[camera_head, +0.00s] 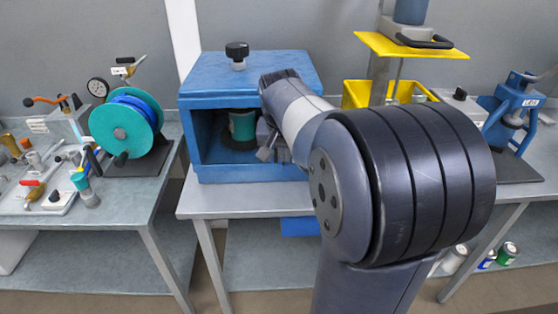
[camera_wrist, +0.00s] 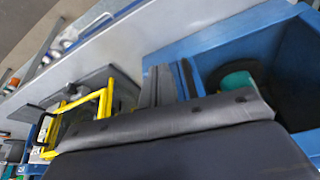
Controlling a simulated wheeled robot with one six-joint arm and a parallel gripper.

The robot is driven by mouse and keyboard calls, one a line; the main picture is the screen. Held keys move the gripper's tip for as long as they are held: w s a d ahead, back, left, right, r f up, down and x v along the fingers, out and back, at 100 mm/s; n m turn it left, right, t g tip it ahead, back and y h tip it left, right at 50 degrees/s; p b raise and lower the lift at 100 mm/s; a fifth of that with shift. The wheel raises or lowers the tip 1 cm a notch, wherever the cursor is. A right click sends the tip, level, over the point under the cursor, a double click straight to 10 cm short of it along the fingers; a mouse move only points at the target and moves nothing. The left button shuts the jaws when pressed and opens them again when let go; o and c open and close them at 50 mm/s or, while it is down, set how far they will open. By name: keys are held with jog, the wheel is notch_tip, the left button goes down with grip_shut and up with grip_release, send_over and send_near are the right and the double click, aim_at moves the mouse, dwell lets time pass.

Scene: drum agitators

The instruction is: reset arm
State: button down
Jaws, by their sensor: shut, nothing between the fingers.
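My gripper (camera_head: 268,143) is at the right side of the open front of the blue box (camera_head: 243,178), partly hidden behind my own wrist and forearm. In the wrist view its dark fingers (camera_wrist: 168,84) are shut together with nothing between them, beside the blue box (camera_wrist: 185,42). A teal can (camera_head: 242,125) stands inside the box on a dark round base, left of my gripper. It also shows in the wrist view (camera_wrist: 237,82), apart from the fingers. My arm spans the middle of the head view and hides the box's right front.
A teal and blue reel (camera_head: 123,130) stands on the left bench. A yellow tray (camera_head: 357,94) and yellow plate (camera_head: 408,46) are behind my arm; a blue press (camera_head: 510,115) stands at right. Several cans (camera_head: 507,252) sit low at right. A floor gap separates the left and middle benches.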

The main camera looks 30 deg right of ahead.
jog(key=d+v, duration=0.1)
jog(key=v, duration=0.5)
jog(key=shift+s+a, duration=0.25)
jog(key=shift+s, duration=0.15)
jog(key=shift+f, duration=0.1)
